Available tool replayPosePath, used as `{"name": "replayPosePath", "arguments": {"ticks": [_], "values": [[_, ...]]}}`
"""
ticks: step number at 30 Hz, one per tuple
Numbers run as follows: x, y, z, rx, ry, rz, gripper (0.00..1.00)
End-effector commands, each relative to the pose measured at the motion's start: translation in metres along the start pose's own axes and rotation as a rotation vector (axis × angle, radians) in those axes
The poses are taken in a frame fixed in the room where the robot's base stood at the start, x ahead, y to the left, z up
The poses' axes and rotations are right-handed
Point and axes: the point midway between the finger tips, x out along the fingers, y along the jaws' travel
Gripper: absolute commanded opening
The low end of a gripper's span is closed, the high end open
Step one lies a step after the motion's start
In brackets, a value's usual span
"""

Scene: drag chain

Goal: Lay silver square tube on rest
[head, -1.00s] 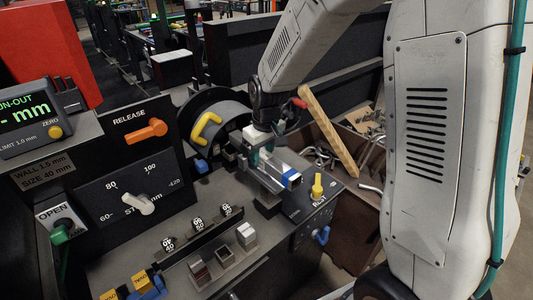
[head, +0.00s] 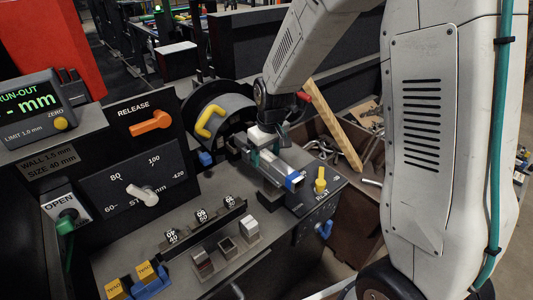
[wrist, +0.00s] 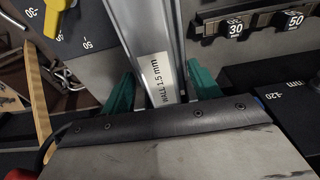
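The silver square tube (head: 281,166) is over the bench part of the machine, pointing toward the front right, with a blue piece (head: 293,180) at its near end. In the wrist view, the tube (wrist: 157,35) carries a white "WALL 1.5 mm" label and runs away between two green fingers. My gripper (head: 267,160) is shut on the tube; its fingers also show in the wrist view (wrist: 162,92). A dark block (head: 270,197) shows just below the tube. I cannot tell whether the tube touches it, nor which part is the rest.
The panel has an orange RELEASE lever (head: 151,122) and a grey knob (head: 143,193). A yellow handle (head: 210,121) is behind the gripper, and a yellow knob (head: 320,181) stands right of the tube. A wooden strip (head: 335,128) leans over a scrap bin.

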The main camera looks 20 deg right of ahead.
Motion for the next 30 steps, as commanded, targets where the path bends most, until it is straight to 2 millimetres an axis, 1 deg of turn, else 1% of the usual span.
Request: {"name": "replayPosePath", "arguments": {"ticks": [5,8,15,18,21,24,30], "values": [[-0.001,0.0,0.0,0.0,-0.001,0.0,0.62],[-0.009,0.0,0.0,0.0,0.002,0.0,0.62],[-0.051,0.001,-0.001,0.001,0.005,0.001,0.62],[-0.065,0.001,-0.001,0.001,0.004,0.001,0.62],[-0.073,0.0,0.0,0.001,0.001,0.0,0.62],[-0.078,0.0,0.0,0.001,0.001,0.0,0.62],[-0.078,0.0,0.0,0.0,0.0,0.0,0.62]]}}
